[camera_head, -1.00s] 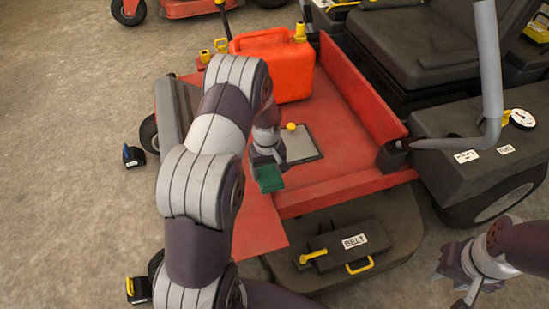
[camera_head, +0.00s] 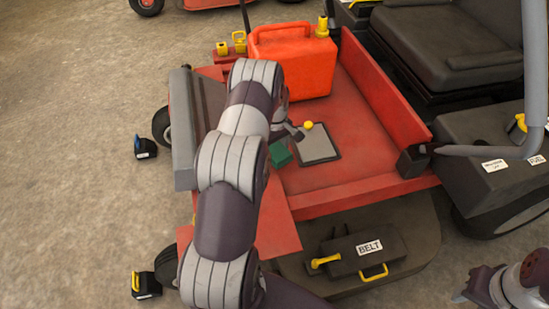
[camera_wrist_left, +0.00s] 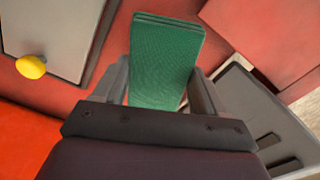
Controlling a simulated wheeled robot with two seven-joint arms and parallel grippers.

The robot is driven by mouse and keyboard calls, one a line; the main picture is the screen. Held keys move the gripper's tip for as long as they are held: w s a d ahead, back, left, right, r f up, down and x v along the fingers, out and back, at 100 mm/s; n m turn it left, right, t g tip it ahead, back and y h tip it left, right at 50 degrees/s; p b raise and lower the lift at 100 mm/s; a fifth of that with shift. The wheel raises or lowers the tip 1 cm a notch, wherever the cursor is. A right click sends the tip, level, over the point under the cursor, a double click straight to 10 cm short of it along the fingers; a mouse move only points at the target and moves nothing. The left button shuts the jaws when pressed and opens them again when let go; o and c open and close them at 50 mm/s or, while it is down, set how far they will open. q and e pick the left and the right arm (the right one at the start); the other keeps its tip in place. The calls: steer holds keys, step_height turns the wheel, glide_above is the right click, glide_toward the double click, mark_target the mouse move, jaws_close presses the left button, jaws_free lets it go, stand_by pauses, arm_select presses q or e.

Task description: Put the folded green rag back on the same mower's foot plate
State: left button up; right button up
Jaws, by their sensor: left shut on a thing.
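The folded green rag (camera_head: 280,154) is held by my left gripper (camera_head: 284,140) over the red foot plate (camera_head: 340,120) of the mower. In the left wrist view the green rag (camera_wrist_left: 163,65) sits between the two fingers of my left gripper (camera_wrist_left: 158,88), which is shut on it. Whether the rag touches the plate is hard to tell. My left forearm hides part of the plate and the gripper. My right gripper (camera_head: 470,287) is at the lower right edge, off the mower; its fingers show too poorly to judge.
A red fuel can (camera_head: 292,62) stands at the back of the plate. A grey pad (camera_head: 318,146) with a yellow knob (camera_head: 308,125) lies right of the rag. The belt cover (camera_head: 357,250) is in front. A black seat (camera_head: 455,45) stands at right.

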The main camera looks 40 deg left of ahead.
mark_target(274, 155)
arm_select(q)
steer(key=shift+a+f+b, duration=0.15)
steer(key=shift+f+b, duration=0.6)
steer(key=shift+f, duration=1.3)
steer(key=shift+f, duration=0.15)
steer(key=o, duration=1.1)
step_height(274, 155, up, 12)
steer(key=p, duration=0.4)
steer(key=s+d+r+m, duration=0.3)
steer(key=d+r+m, duration=0.15)
steer(key=d, duration=0.25)
steer(key=s+d+r+m, duration=0.3)
steer(key=d+r, duration=0.2)
steer(key=d, duration=0.2)
steer(key=s+d+r+m, duration=0.1)
steer(key=s+d+m, duration=0.2)
steer(key=s, duration=0.3)
steer(key=s+d+r+m+t, duration=0.1)
steer(key=s+d+r+m, duration=0.1)
steer(key=s+d+m, duration=0.2)
steer(key=s+d, duration=0.2)
steer(key=s, duration=0.1)
steer(key=shift+s, duration=0.25)
